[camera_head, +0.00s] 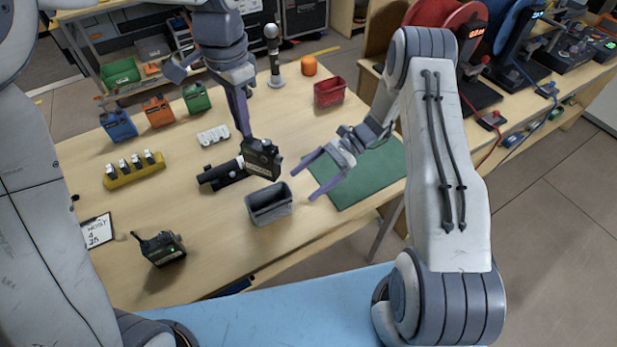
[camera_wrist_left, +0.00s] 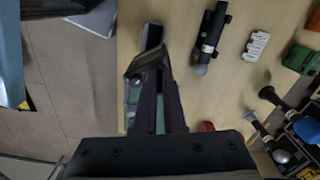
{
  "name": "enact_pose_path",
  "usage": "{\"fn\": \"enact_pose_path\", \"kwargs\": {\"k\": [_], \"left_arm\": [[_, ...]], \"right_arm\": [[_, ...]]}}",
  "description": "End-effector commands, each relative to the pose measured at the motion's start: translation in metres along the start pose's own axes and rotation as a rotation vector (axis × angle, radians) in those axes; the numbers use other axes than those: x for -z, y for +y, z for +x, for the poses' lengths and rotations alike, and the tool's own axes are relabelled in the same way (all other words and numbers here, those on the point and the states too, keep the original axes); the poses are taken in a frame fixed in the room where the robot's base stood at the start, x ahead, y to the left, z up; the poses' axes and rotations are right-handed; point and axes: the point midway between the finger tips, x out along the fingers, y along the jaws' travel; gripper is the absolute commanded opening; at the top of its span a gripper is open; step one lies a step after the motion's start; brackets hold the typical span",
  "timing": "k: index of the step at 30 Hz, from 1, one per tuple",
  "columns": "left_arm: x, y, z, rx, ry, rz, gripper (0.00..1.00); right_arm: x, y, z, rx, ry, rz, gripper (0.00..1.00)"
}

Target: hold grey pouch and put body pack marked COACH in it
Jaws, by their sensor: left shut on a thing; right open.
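A black body pack (camera_head: 263,160) hangs in my left gripper (camera_head: 246,134), which is shut on it above the table. Any marking on it is too small to read. In the left wrist view the pack (camera_wrist_left: 150,62) shows between the fingers. The open grey pouch (camera_head: 268,207) stands on the table, in front of and below the held pack, apart from it; it also shows partly in the left wrist view (camera_wrist_left: 152,36). My right gripper (camera_head: 304,186) is open and empty, just right of the pouch, its fingers pointing towards it.
A black handheld microphone (camera_head: 216,176) lies left of the held pack. Another body pack (camera_head: 160,248) lies at the front left. A yellow holder (camera_head: 134,174), blue, orange and green pouches, a red pouch (camera_head: 329,92) and a green mat (camera_head: 370,172) are around.

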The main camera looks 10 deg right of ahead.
Motion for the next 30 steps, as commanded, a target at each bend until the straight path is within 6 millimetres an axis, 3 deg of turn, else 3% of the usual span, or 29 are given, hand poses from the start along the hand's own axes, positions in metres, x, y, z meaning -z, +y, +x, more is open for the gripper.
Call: {"fn": "enact_pose_path", "kwargs": {"k": [7,21,30], "left_arm": [[0.0,0.0,0.0,0.0,0.001,0.0,0.0],[0.0,0.0,0.0,0.0,0.001,0.0,0.0],[0.0,0.0,0.0,0.0,0.001,0.0,0.0]], "right_arm": [[0.006,-0.009,0.013,0.055,-0.029,-0.011,1.0],[0.004,-0.012,0.097,0.05,-0.025,-0.01,1.0],[0.003,-0.014,0.119,0.053,-0.025,-0.011,1.0]]}}
